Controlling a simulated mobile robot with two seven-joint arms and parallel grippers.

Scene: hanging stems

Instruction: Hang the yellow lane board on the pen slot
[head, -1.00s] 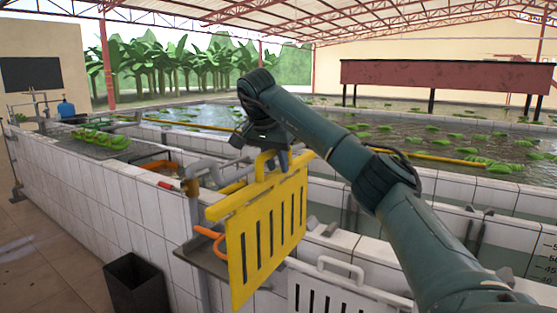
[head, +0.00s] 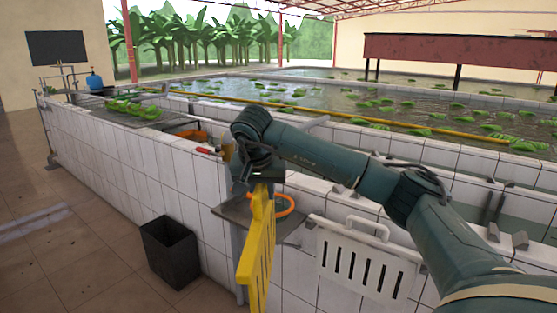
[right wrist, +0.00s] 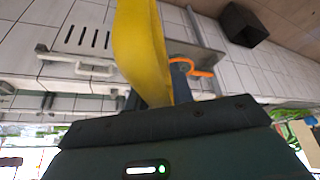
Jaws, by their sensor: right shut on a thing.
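The yellow lane board (head: 256,265), a slotted panel, hangs from my right gripper (head: 259,180) in the head view, turned almost edge-on. The gripper is shut on its top. In the right wrist view the board (right wrist: 140,40) runs up out of the frame from the jaws (right wrist: 155,98). The board is in front of the white tiled wall, clear of the floor. My left gripper is not in view.
A white slotted board (head: 365,265) with a handle hangs on the wall to the right. A grey shelf (head: 233,211) and an orange loop (head: 285,205) are close beside the yellow board. A black bin (head: 171,252) stands on the floor, which is open at left.

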